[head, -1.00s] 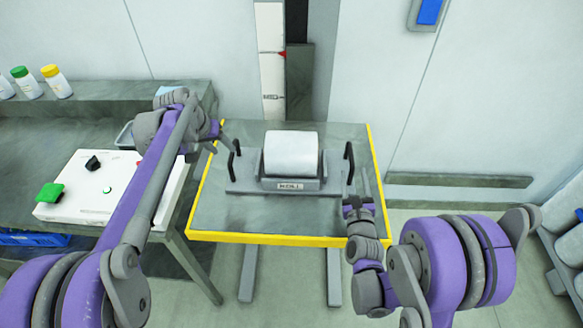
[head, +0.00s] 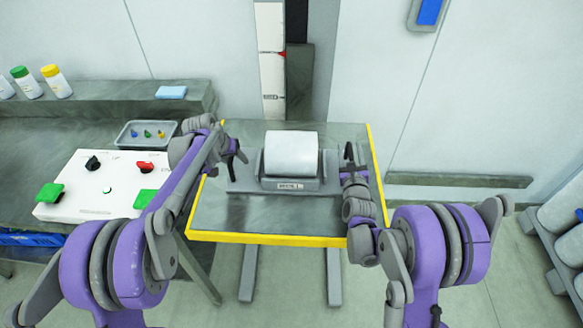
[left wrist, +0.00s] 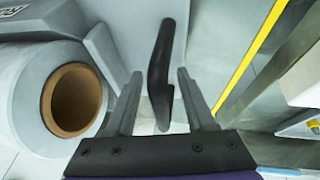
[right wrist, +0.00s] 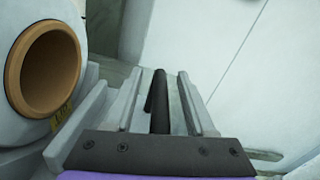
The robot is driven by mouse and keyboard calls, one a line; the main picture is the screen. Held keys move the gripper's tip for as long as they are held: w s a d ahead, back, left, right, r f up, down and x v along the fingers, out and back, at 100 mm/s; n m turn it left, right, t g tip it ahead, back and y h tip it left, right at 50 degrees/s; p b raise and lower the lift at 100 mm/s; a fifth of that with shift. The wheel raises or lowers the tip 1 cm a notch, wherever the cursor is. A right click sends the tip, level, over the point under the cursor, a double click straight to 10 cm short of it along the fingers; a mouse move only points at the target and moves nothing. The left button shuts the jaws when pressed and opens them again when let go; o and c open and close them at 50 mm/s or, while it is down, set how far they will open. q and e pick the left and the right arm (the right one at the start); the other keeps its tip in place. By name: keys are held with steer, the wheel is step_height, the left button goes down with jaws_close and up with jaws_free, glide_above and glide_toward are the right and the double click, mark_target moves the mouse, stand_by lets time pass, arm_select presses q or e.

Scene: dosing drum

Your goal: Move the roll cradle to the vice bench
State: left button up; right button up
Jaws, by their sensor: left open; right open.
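The roll cradle (head: 290,185) is a grey base with a white roll (head: 291,153) on it and a dark upright handle at each end. It stands on a yellow-edged table (head: 265,238). My left gripper (head: 238,156) is open at the left handle; in the left wrist view this black handle (left wrist: 160,65) shows between the open fingers. My right gripper (head: 350,165) is open at the right handle; in the right wrist view that dark handle (right wrist: 158,100) shows between the open fingers. Contact cannot be told. The roll's brown core (left wrist: 75,100) faces the left wrist camera. I cannot identify the vice bench.
A bench on the left carries a white control panel (head: 75,205) with green, black and red controls, and a grey tray (head: 147,134) of small coloured parts. Bottles and a blue block (head: 171,92) sit on the shelf behind. Grey cylinders (head: 570,245) lie at far right.

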arm_select(q)
steer(key=shift+c, duration=0.2)
jaws_close()
arm_select(e)
jaws_close()
arm_select(q)
steer(key=shift+r, duration=0.1)
arm_select(e)
steer(key=shift+r, duration=0.1)
stand_by(0.7)
